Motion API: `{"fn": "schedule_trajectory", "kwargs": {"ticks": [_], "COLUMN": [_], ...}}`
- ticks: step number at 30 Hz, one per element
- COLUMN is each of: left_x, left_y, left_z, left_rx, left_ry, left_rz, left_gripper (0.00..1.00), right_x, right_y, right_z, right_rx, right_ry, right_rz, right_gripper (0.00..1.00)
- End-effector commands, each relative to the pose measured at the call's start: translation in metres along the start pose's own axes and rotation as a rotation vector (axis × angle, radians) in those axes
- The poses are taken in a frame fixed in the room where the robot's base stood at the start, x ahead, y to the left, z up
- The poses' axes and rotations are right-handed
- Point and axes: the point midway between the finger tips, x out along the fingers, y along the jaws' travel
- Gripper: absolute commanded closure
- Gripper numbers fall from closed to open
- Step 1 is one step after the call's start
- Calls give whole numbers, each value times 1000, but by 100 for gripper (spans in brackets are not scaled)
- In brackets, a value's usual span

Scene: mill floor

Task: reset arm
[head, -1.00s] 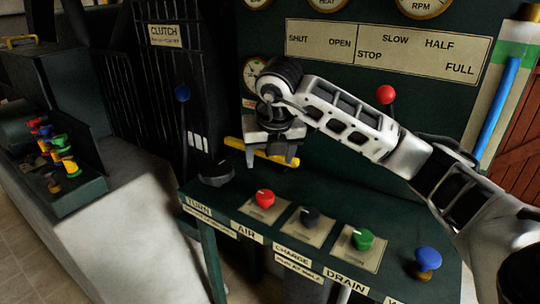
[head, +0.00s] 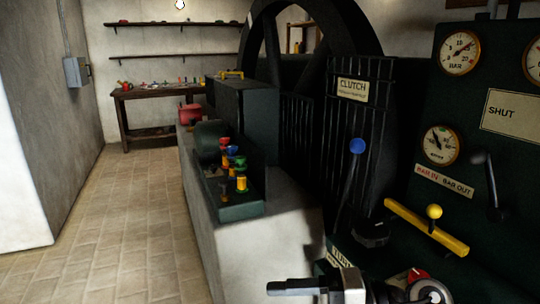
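My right arm shows low in the head view, white and dark, beside the panel's front edge. Its gripper (head: 292,287) points left at the bottom edge of the picture. One dark finger shows side-on and nothing is visible in it; the gap between the fingers cannot be made out. My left gripper is not in view.
A yellow bar (head: 425,227) with a yellow knob and a blue-knobbed lever (head: 355,160) stand close by at the right. A tray (head: 232,212) with coloured valves sits on the pale plinth (head: 275,250). The tiled floor (head: 120,225) at left is clear. A workbench (head: 150,93) stands at the back.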

Motion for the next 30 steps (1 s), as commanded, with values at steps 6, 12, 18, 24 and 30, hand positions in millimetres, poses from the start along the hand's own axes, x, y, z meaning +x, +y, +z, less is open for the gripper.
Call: {"fn": "schedule_trajectory", "kwargs": {"ticks": [6,12,18,24,30], "left_x": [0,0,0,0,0], "left_y": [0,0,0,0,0], "left_z": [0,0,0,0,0], "left_rx": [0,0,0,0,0], "left_ry": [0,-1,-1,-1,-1], "left_rz": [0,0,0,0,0], "left_gripper": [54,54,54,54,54], "right_x": [-32,-81,-89,-89,-89], "right_y": [-6,-138,-224,-246,-246], "right_z": [22,15,-38,-60,-60], "right_rx": [617,1266,1657,1777,1777], "right_ry": [-422,-919,-1140,-1189,-1189], "right_rz": [699,826,732,683,683], "right_gripper": [36,36,36,36,36]}}
